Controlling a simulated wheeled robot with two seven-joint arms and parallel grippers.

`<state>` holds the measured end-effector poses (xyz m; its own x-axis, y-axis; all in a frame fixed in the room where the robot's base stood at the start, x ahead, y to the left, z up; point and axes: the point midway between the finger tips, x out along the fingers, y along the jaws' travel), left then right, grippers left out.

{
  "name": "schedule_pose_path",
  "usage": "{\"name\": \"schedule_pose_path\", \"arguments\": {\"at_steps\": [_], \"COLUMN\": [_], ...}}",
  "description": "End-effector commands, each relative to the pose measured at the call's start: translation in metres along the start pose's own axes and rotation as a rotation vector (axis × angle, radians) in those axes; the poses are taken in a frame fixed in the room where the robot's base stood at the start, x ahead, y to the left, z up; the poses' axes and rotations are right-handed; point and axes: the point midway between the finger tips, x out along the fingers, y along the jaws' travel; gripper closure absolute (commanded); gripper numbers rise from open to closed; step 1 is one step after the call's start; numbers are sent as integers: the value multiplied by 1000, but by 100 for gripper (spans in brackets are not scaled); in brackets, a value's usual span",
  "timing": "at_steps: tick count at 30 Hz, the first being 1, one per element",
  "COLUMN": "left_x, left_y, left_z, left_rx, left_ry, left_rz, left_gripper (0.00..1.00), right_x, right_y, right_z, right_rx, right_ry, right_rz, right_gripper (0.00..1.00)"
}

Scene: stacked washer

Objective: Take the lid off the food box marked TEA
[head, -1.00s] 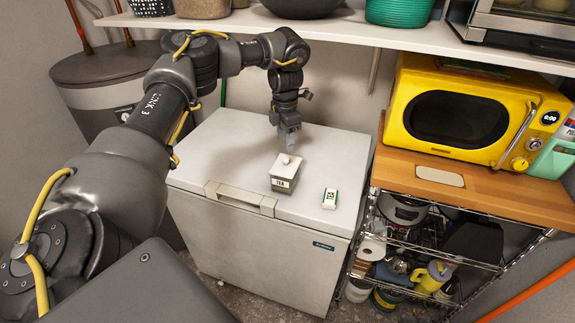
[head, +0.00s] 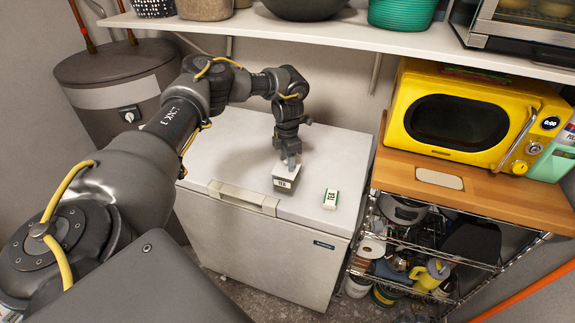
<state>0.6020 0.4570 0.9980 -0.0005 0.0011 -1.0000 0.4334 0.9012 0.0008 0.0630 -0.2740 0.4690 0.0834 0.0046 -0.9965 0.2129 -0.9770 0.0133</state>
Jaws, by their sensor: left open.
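The food box marked TEA (head: 284,184) stands upright on top of the white chest freezer. It is a small grey box with a white label on its front. Its pale lid (head: 284,170) is on top, and the knob is hidden behind my gripper fingers. My left gripper (head: 291,163) points down right at the lid, with its fingers open around or just over the knob; I cannot tell whether they touch it. My right gripper is not in view.
A small white and green box (head: 330,199) lies to the right of the TEA box. The freezer top (head: 235,150) is otherwise clear. A white shelf (head: 330,33) with baskets runs above. A yellow microwave (head: 465,118) stands on a wooden top at the right.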

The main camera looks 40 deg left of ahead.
Motion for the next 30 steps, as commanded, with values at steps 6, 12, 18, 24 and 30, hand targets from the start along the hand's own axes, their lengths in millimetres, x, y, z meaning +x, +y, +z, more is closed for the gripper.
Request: {"name": "schedule_pose_path", "arguments": {"at_steps": [6, 12, 18, 24, 30], "left_x": [0, 0, 0, -6, -35], "left_y": [0, 0, 0, 0, -4], "left_z": [0, 0, 0, 1, -1], "left_rx": [0, 0, 0, 0, 3], "left_ry": [0, 0, -1, -4, -7], "left_rz": [0, 0, 0, 0, -2], "left_gripper": [73, 99, 100, 100, 100], "right_x": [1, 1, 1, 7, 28], "right_y": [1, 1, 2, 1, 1], "right_z": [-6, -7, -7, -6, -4], "right_rx": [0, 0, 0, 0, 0], "right_ry": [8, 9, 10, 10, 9], "right_rz": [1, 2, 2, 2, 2], "right_gripper": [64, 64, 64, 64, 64]}}
